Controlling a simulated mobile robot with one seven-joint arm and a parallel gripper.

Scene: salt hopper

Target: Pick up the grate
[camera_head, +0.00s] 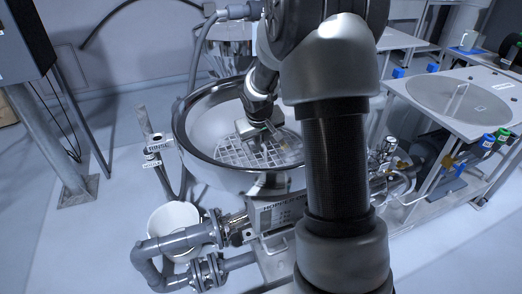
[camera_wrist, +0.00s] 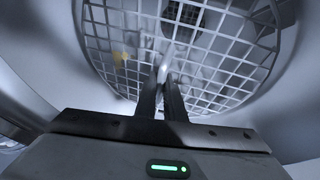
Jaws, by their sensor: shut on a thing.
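The grate (camera_head: 240,152) is a round, light-coloured wire grid inside the wide steel hopper bowl (camera_head: 190,150). In the wrist view the grate (camera_wrist: 207,42) fills the upper middle, with open squares and a curved rim. My gripper (camera_wrist: 163,80) reaches to the grate, its two dark fingers close together and shut on a part of it near the middle. In the head view my gripper (camera_head: 262,135) is over the bowl, and my arm hides the bowl's right side. I cannot tell whether the grate is lifted off the bowl.
A white bucket (camera_head: 174,217) stands on the floor below left, near grey flanged pipes (camera_head: 180,243). A post with a RINSE label (camera_head: 158,147) is left of the bowl. A table with a round grey disc (camera_head: 459,99) and handle stands at right.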

